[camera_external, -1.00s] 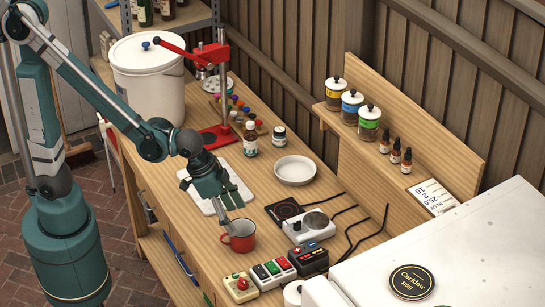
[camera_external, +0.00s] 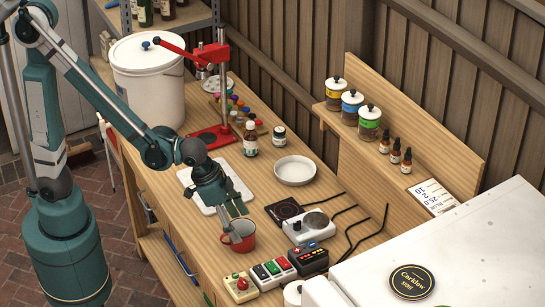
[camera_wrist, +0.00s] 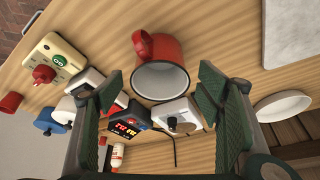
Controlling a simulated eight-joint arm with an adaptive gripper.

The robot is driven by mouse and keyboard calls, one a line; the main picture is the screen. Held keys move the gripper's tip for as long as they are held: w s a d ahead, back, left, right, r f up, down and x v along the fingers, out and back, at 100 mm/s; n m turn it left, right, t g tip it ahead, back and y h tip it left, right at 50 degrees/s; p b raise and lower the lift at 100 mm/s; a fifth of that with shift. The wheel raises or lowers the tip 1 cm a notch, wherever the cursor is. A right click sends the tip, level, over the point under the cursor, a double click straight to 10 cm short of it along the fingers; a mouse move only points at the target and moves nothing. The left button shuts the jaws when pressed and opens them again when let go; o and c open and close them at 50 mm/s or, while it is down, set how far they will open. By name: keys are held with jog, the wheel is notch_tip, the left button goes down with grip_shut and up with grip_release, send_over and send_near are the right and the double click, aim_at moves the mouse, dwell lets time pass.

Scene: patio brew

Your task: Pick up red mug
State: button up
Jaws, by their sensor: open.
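The red mug (camera_external: 240,240) stands upright on the wooden bench near its front edge, with its pale inside showing. In the wrist view the red mug (camera_wrist: 160,68) is ahead of my gripper, with its rim towards the camera and its handle at the upper left. My gripper (camera_external: 233,214) is just above the mug in the external view, pointing down at its rim. In the wrist view my gripper (camera_wrist: 160,92) has its green fingers wide apart, with the mug's rim near the gap between them. Nothing is held. Whether a finger touches the rim cannot be told.
A cream box with a red knob (camera_external: 240,287) and several small devices stand right of the mug. A white board (camera_external: 216,187) lies left of the mug, and a white dish (camera_external: 295,170) sits farther back. Cables trail behind the scale.

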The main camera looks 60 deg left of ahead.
aim_at(241, 232)
jog(key=shift+b+x, duration=0.55)
jog(key=shift+x, duration=1.55)
jog(key=shift+a, duration=0.1)
jog(key=shift+s, duration=0.1)
jog(key=c, duration=1)
